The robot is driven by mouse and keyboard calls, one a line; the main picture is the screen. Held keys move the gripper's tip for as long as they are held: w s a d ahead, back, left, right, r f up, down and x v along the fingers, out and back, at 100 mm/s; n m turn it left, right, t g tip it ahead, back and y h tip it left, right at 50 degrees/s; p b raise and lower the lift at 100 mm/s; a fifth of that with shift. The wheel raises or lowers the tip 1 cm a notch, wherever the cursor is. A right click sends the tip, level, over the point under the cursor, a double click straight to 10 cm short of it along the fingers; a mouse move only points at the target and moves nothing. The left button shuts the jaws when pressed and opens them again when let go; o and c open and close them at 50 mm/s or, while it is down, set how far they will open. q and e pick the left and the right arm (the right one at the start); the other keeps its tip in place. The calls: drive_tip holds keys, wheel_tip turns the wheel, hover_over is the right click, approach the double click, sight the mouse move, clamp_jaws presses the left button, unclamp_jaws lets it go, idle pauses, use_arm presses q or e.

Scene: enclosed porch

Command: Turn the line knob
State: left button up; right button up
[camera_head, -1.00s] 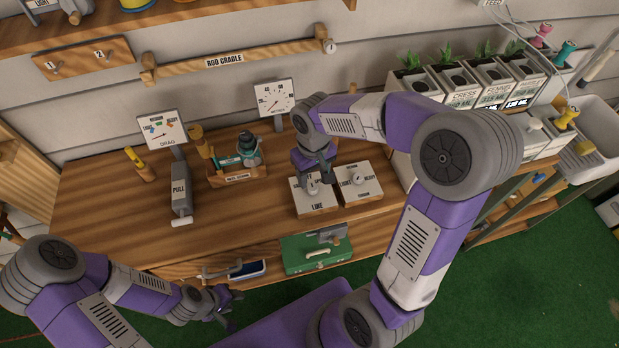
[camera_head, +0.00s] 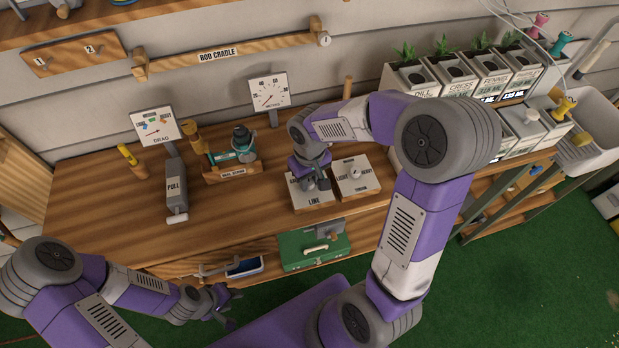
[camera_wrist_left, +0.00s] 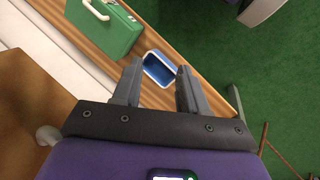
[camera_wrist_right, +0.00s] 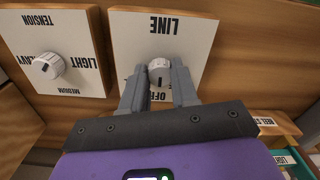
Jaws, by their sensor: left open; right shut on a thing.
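The line knob (camera_wrist_right: 160,71) is a white round knob with a dark pointer mark, on a pale panel (camera_wrist_right: 190,35) lettered LINE on a wooden block. My right gripper (camera_wrist_right: 159,80) has one finger on each side of the knob and is shut on it. In the head view my right gripper (camera_head: 317,184) comes down over the line box (camera_head: 314,202) and hides most of its knob and part of its lettering. My left gripper (camera_head: 224,302) is open and empty in front of the bench; its spread fingers show in the left wrist view (camera_wrist_left: 157,80).
The tension box (camera_head: 352,188) with its white knob (camera_wrist_right: 47,66) stands right beside the line box. A meter (camera_head: 268,91) and a drag gauge (camera_head: 156,126) stand at the bench's back. A green case (camera_head: 312,254) and a blue tray (camera_head: 245,267) are at the bench front.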

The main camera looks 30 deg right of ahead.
sight(310, 182)
drive_tip(key=shift+n, duration=0.5)
clamp_jaws()
drive_tip(key=n+p, duration=0.1)
drive_tip(key=n, duration=0.2)
drive_tip(key=shift+r+n+p, duration=0.1)
drive_tip(key=shift+n+p, duration=0.25)
drive_tip(key=shift+n, duration=0.05)
drive_tip(key=n+p, duration=0.2)
drive_tip(key=n, duration=0.3)
drive_tip(key=o, duration=1)
unclamp_jaws()
wheel_tip(310, 182, up, 7)
drive_tip(key=shift+r+p, duration=0.2)
drive_tip(key=shift+p, duration=0.55)
